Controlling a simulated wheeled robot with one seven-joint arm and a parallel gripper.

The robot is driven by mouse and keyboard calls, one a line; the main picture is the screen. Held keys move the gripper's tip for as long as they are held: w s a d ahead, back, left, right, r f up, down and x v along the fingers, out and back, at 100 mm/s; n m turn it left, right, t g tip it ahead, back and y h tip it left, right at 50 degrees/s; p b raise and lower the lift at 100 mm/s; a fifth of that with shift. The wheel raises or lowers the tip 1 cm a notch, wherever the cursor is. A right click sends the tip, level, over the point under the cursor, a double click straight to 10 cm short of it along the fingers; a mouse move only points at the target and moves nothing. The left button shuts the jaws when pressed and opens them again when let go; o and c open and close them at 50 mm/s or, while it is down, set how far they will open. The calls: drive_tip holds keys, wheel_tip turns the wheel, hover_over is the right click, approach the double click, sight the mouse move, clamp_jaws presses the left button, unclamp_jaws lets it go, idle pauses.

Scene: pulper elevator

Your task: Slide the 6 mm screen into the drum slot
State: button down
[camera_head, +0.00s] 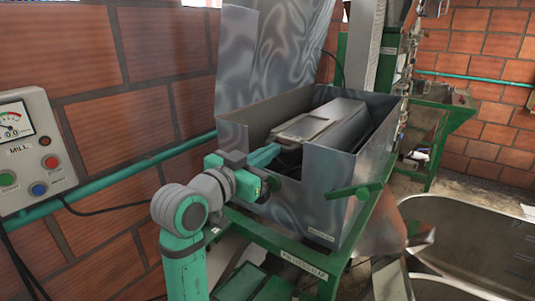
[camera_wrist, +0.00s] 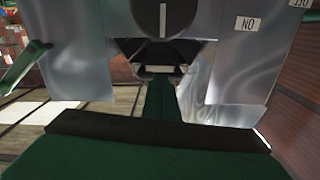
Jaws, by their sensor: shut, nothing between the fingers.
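My gripper (camera_head: 268,153) is shut and empty, at the notch in the near end of an open grey metal housing (camera_head: 316,196). In the wrist view its shut fingers (camera_wrist: 160,84) point into that opening, just short of a pale edge (camera_wrist: 158,69). A long grey metal piece with a flat brownish-grey plate (camera_head: 303,127) on its near end lies inside the housing. This may be the 6 mm screen in the drum slot, but no size marking is readable on it. I cannot tell whether the fingertips touch it. The slot itself is mostly hidden by the housing wall and my gripper.
The raised metal lid (camera_head: 285,45) stands behind the housing. A green handle (camera_head: 355,190) sticks out at its right. A control box marked MILL (camera_head: 33,150) hangs on the brick wall at left. A large metal tub (camera_head: 470,235) stands at lower right.

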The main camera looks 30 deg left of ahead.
drive_tip(key=s+a, duration=0.1)
drive_tip(key=s, duration=1.2)
drive_tip(key=shift+s, duration=0.3)
drive_tip(key=shift+w, duration=0.1)
